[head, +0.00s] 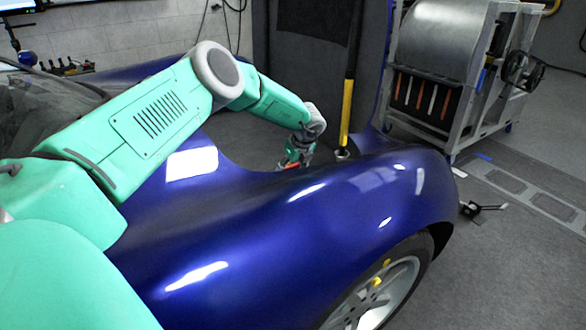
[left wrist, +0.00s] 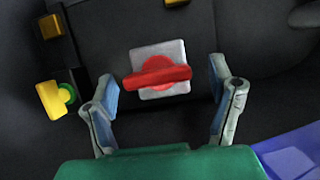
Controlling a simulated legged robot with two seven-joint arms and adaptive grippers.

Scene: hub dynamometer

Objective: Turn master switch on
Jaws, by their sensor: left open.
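The master switch (left wrist: 158,76) shows in the left wrist view as a red handle on a square light grey plate (left wrist: 172,50). The handle lies nearly crosswise in the picture, its right end slightly higher. My left gripper (left wrist: 162,80) is open, with one finger on each side of the switch and visible gaps to the handle. In the head view my left gripper (head: 297,155) reaches down behind the blue fender, partly hidden by it. A small red patch shows there, but I cannot tell what it belongs to. My right gripper is out of view.
The blue car fender (head: 270,225) stands close below my left arm. A yellow block with a green part (left wrist: 55,97) is left of the gripper in the wrist view. A yellow and black post (head: 346,115) rises near it. A metal cart (head: 440,75) stands back right.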

